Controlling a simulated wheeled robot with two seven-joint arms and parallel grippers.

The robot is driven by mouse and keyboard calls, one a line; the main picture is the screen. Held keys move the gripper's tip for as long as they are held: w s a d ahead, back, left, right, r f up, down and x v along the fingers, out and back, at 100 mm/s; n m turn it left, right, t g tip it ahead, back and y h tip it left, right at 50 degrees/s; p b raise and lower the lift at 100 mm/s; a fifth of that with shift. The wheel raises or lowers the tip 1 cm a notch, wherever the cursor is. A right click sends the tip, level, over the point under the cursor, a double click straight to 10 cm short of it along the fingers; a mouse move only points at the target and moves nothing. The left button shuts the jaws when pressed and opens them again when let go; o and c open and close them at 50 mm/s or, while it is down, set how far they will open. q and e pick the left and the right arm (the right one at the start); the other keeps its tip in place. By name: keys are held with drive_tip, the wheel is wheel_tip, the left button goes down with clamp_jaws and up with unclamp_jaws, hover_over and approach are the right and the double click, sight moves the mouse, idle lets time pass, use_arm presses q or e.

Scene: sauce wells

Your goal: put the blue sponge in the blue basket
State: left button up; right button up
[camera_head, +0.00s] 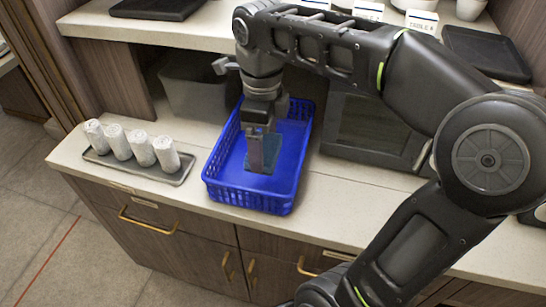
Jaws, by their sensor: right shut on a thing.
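The blue basket (225,193) stands on the pale counter in the middle of the camera_head view. My right arm reaches over it from the right. My right gripper (264,160) points down inside the basket's outline and is shut on the blue sponge (262,166). The sponge is a dull, darker blue than the basket and is partly hidden by the fingers. I cannot tell whether it touches the basket floor. My left gripper is not in view.
A grey tray (181,178) with several white rolled towels (142,148) lies left of the basket. A dark-fronted appliance (375,127) stands to the right. A grey bin (190,92) is behind. A shelf (205,30) with black trays overhangs the back. Bare counter (340,185) lies right of the basket.

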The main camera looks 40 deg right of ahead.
sight(274, 142)
drive_tip(key=w+d, duration=0.4)
drive_tip(key=d, duration=0.2)
drive_tip(key=f, duration=0.3)
drive_tip(key=f+b, duration=0.1)
drive_tip(key=f, duration=0.3)
drive_tip(key=shift+a+f, duration=0.2)
drive_tip(key=shift+f, duration=0.05)
drive_tip(key=shift+s, duration=0.1)
drive_tip(key=shift+f, duration=2.25)
drive_tip(key=shift+f, duration=0.2)
drive_tip(key=o, duration=1.3)
